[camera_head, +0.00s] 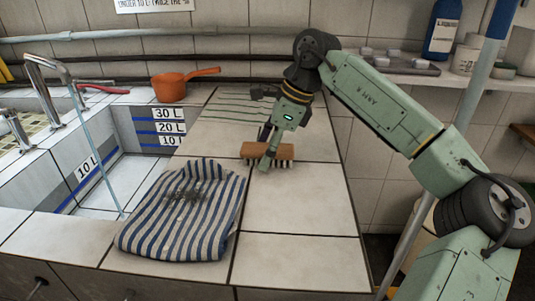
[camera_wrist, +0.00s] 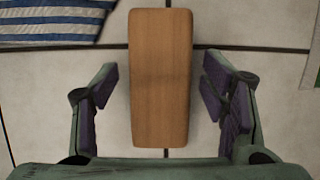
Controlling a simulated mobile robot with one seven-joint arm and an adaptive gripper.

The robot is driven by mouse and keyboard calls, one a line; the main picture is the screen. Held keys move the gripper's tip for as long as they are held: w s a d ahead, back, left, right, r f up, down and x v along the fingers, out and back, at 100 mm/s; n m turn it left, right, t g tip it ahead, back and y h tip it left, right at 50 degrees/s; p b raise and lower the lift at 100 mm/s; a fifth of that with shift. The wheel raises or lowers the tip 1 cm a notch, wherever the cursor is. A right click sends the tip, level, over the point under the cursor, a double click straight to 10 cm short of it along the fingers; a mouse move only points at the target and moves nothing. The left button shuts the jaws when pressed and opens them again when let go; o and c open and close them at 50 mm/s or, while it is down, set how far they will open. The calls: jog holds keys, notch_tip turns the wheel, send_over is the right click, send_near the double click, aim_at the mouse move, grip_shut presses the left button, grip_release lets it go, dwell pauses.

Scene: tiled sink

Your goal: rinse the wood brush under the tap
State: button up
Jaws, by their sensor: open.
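The wood brush (camera_head: 268,152) lies on the tiled counter right of the sink, its brown back up and dark bristles down. In the wrist view the brush (camera_wrist: 160,78) lies lengthwise between the two fingers of my gripper (camera_wrist: 163,100), with a gap on each side. My gripper (camera_head: 267,148) is open and directly over the brush in the head view. The tap (camera_head: 42,82) is at the left, with a thin stream of water (camera_head: 98,150) falling into the sink (camera_head: 118,168).
A striped blue and white cloth (camera_head: 185,210) with a dark stain lies left of the brush, by the sink edge. An orange pot (camera_head: 172,87) stands behind the sink. A shelf at the right holds a tray (camera_head: 398,66) and a blue bottle (camera_head: 441,32). The counter's front right is clear.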

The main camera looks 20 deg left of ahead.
aim_at(267, 147)
jog(key=shift+c, duration=0.6)
jog(key=shift+s+f, duration=0.1)
jog(key=c, duration=1.3)
notch_tip(267, 147, up, 10)
jog(key=shift+r, duration=0.2)
jog(key=shift+c, duration=0.2)
jog(key=shift+r, duration=0.1)
jog(key=shift+d, duration=0.1)
